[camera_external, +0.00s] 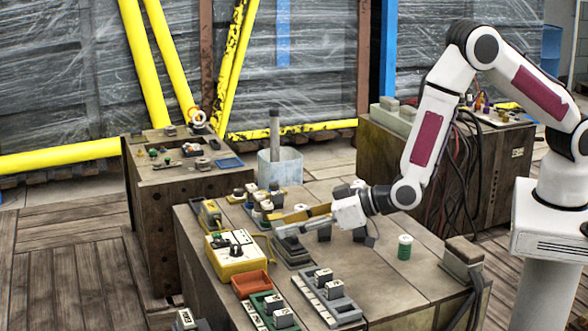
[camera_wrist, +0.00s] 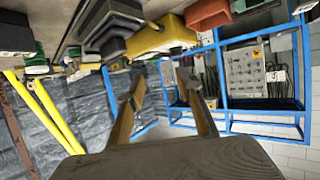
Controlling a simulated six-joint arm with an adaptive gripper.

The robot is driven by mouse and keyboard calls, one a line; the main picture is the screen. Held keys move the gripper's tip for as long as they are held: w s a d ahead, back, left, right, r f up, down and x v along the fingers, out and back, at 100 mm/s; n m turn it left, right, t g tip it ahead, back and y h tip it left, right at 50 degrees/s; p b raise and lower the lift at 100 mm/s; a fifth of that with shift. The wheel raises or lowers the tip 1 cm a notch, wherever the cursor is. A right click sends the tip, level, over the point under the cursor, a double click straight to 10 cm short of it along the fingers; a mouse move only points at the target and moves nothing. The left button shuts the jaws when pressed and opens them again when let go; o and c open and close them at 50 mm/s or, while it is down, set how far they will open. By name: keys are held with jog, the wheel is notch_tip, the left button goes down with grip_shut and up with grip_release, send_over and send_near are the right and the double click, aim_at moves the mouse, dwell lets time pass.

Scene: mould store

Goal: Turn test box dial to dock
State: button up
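The yellow test box (camera_external: 236,262) sits near the left front edge of the table, with a black dial (camera_external: 236,250) on its pale top panel. Its dial markings are too small to read. My gripper (camera_external: 274,227) hangs over the table to the right of the box and a little behind it, apart from the dial. In the wrist view, my gripper (camera_wrist: 161,80) shows two fingers spread apart with nothing between them. A yellow body, likely the test box (camera_wrist: 165,36), appears at the top of that view; I cannot make out its dial there.
An orange tray (camera_external: 250,284) lies just in front of the box. Green (camera_external: 268,306) and grey (camera_external: 328,300) trays with blocks stand nearby. A yellow-grey item (camera_external: 208,215) sits behind the box. A green-white spool (camera_external: 405,247) stands right of the gripper, with bare tabletop around it.

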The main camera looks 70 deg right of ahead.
jog(key=shift+h, duration=0.3)
jog(key=w+d, duration=0.3)
jog(key=d, duration=0.2)
jog(key=shift+w+f, duration=0.15)
jog(key=shift+w, duration=0.25)
jog(key=w, duration=0.1)
jog(key=w+d+y, duration=0.1)
jog(key=w+n, duration=0.1)
jog(key=shift+d, duration=0.3)
jog(key=w+n+y, duration=0.1)
jog(key=y, duration=0.1)
jog(key=n+g+y, duration=0.4)
jog(key=n+y, duration=0.2)
jog(key=n, duration=0.1)
send_near(240, 244)
jog(key=shift+w+r+m+g+h, duration=0.1)
jog(key=shift+r+m+g+h, duration=0.2)
jog(key=shift+m, duration=0.1)
jog(key=shift+w+a+f, duration=0.1)
jog(key=shift+x, duration=3.75)
